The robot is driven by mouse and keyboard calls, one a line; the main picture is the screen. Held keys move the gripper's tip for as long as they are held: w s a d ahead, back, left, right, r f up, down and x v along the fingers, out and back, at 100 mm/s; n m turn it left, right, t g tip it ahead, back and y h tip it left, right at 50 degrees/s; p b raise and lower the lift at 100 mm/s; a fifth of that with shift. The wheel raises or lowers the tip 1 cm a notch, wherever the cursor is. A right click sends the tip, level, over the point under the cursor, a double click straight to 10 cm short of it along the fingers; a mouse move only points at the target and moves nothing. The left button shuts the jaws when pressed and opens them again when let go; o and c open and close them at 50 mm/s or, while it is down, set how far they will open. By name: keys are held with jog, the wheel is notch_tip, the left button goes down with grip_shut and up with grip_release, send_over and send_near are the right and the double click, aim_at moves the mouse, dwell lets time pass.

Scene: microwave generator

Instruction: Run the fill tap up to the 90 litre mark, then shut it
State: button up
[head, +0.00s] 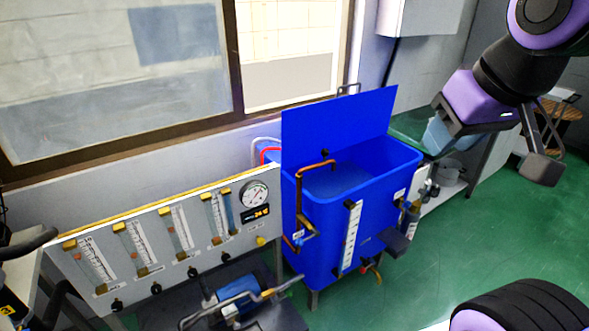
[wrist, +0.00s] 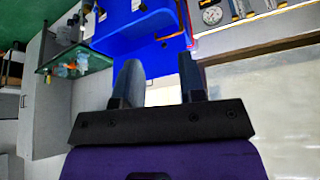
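The blue tank (head: 325,235) stands in the middle of the head view with its flat blue lid (head: 335,125) raised. Pale water shows inside it. A copper fill pipe (head: 300,185) bends over the rim, with a small blue-handled tap (head: 299,237) low on its left. A white level scale (head: 351,237) runs down the tank's front; its marks are too small to read. My gripper (wrist: 160,60) is open with nothing between its fingers. It hangs above and right of the tank, apart from the tap. The tank (wrist: 135,35) also shows beyond the fingers in the wrist view.
A panel (head: 140,235) with several flow tubes and a round gauge (head: 254,194) stands left of the tank. A blue pump (head: 237,288) and pipes sit below it. Green floor (head: 470,230) is free at right.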

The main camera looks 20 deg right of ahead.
aim_at(306, 240)
jog(key=shift+c, duration=0.2)
dwell(0.3)
jog(key=w+a+f+m+g+y, duration=0.1)
jog(key=w+a+f+g+y, duration=0.15)
jog(key=w+f+y, duration=0.4)
jog(key=w+a+f+g+y, duration=0.1)
jog(key=w+a+f+y, duration=0.2)
jog(key=w+f, duration=0.55)
jog(key=w+a+f+m+g+y, duration=0.1)
jog(key=w+a+f+g+y, duration=0.2)
jog(key=w+f, duration=0.45)
jog(key=w+d+f+m+t+y, duration=0.15)
jog(key=w+f+t, duration=0.25)
jog(key=f, duration=0.4)
jog(key=w+d+f+m+t+y, duration=0.1)
jog(key=w+d+f+m+t, duration=0.2)
jog(key=f, duration=0.5)
jog(key=d+f+m+t+h, duration=0.2)
jog(key=f+t, duration=0.1)
jog(key=f, duration=0.6)
jog(key=d+f+m+t+h, duration=0.2)
jog(key=f+t+h, duration=0.1)
jog(key=f, duration=0.5)
jog(key=x, duration=1)
jog(key=shift+a+r, duration=0.1)
jog(key=shift+a, duration=0.4)
jog(key=shift+c, duration=0.4)
grip_shut()
